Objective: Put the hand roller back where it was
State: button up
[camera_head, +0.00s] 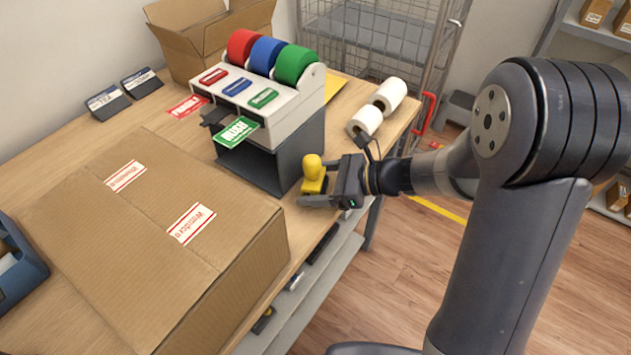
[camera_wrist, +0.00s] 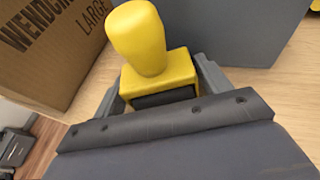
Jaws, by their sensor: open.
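The hand roller, a yellow tool with a rounded knob handle on a block with a dark lower part (camera_head: 313,168), is upright at the counter's front edge, beside the label dispenser. It also shows in the wrist view (camera_wrist: 142,40), at the top middle. My gripper (camera_head: 316,190) reaches in from the right, low at the counter. Its jaws are open, with one finger on each side of the yellow block. Whether the fingers touch the block is unclear. The underside of the roller is hidden.
The dispenser (camera_head: 268,157) with red, blue and green rolls stands close behind the roller. A large closed carton (camera_head: 150,235) fills the left front of the counter. White paper rolls (camera_head: 365,120) lie to the right of the dispenser. An open box (camera_head: 190,55) stands at the back.

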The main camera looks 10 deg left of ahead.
jog(key=shift+r+p, duration=0.45)
jog(key=shift+r, duration=0.1)
jog(key=v, duration=1.2)
jog(key=shift+r, duration=0.1)
jog(key=x, duration=0.8)
jog(key=f+b+x, duration=0.1)
jog(key=x, duration=0.3)
jog(key=shift+a, duration=0.1)
jog(key=shift+f, duration=0.25)
jog(key=shift+r+p, duration=0.3)
jog(key=shift+r, duration=0.15)
